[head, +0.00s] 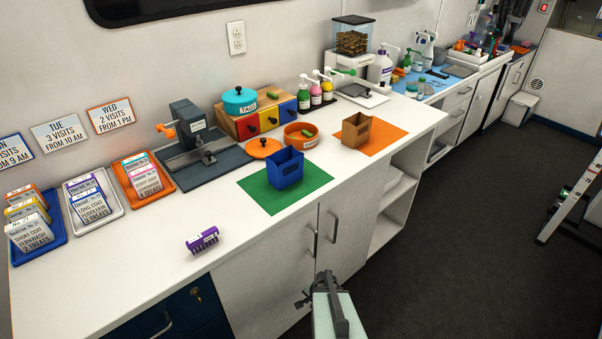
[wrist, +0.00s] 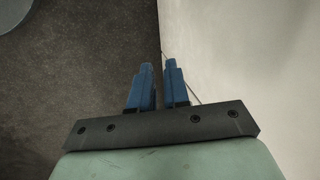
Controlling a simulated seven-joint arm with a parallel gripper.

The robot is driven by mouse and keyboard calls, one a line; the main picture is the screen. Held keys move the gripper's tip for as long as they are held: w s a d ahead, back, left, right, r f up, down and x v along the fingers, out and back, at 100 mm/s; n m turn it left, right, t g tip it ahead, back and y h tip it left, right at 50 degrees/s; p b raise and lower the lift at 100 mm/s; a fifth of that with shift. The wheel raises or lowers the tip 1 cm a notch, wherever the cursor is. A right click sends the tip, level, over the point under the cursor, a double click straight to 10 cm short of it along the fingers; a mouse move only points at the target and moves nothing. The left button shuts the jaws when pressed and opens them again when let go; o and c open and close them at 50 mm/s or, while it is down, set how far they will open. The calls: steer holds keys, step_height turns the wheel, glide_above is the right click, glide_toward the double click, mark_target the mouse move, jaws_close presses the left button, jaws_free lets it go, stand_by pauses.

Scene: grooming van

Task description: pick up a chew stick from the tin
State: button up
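An orange round tin (head: 301,143) stands open on the white counter, between the wooden drawer box and the green mat. A small green piece (head: 307,133), which looks like a chew stick, shows inside it; the rest of the contents is too small to tell. The orange lid (head: 263,147) lies to the left of the tin. My gripper (wrist: 159,76) is empty, its two blue fingers apart by a narrow gap in the wrist view. In the head view my gripper is low in front of the cabinet doors, well away from the tin.
A blue box (head: 286,170) stands on a green mat (head: 258,194), and a brown box (head: 356,133) on an orange mat (head: 388,134). A teal pot (head: 239,103) sits on the drawer box (head: 248,125). A purple object (head: 202,240) lies near the front edge.

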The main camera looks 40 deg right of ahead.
steer(key=d+r+m+t+h, duration=0.1)
steer(key=d+r+m+h, duration=0.2)
steer(key=d, duration=0.9)
steer(key=d+r+m+t+h, duration=0.1)
steer(key=d+r+m, duration=0.25)
steer(key=d, duration=0.75)
steer(key=w+d+r+n+h, duration=0.2)
steer(key=d+r+n+h, duration=0.15)
steer(key=d+r, duration=1.1)
steer(key=d+r+n+h, duration=0.2)
steer(key=d+r+n, duration=0.3)
steer(key=d+r, duration=1.05)
step_height(320, 180, up, 29)
steer(key=n+g+y, duration=0.5)
steer(key=n+y, duration=0.4)
steer(key=n, duration=2)
glide_above(307, 140)
step_height(307, 140, down, 14)
steer(key=shift+d+r, duration=0.1)
steer(key=shift+r, duration=0.15)
jaws_close()
